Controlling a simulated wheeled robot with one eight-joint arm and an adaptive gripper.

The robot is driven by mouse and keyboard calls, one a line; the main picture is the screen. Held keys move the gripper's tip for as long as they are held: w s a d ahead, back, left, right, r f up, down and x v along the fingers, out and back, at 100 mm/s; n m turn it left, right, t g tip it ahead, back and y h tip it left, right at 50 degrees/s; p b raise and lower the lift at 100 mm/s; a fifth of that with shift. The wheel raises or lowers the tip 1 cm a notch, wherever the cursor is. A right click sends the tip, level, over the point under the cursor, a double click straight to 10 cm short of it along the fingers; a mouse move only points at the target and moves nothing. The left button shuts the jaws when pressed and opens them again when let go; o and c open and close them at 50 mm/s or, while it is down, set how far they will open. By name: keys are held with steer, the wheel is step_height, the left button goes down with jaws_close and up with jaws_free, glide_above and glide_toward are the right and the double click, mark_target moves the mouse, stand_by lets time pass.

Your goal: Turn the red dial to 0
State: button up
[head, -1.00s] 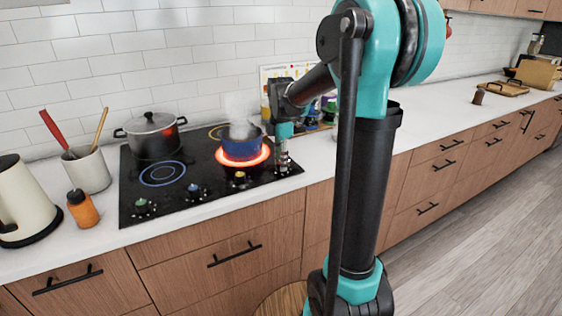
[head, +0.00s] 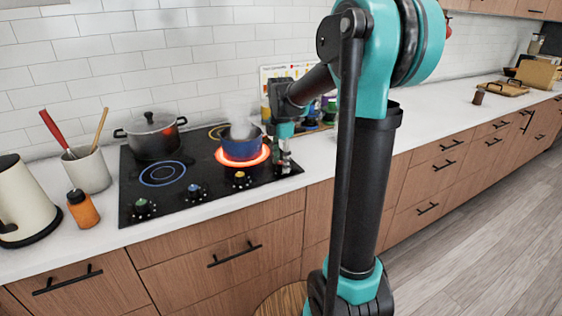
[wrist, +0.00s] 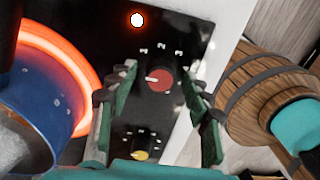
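The red dial (wrist: 160,79) is on the black cooktop (wrist: 95,15) in the wrist view, with a white pointer mark on its left side and small white marks around it. My gripper (wrist: 156,97) is open above it, one green-padded finger to the left of the dial and one to the right. A gap shows between the dial and each finger. In the head view my gripper (head: 284,157) is at the cooktop's right front corner, and I cannot make out the red dial there. A lit indicator (wrist: 137,20) glows beyond the dial.
A blue pot (head: 242,145) steams on a glowing red burner (head: 264,155), close to the left of my gripper. A yellow dial (wrist: 141,155) is near the red one. A large lidded pot (head: 153,136) stands further left. The counter to the right (head: 425,118) is mostly clear.

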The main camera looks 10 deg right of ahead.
mark_target(281, 163)
step_height(281, 163, up, 12)
stand_by(0.7)
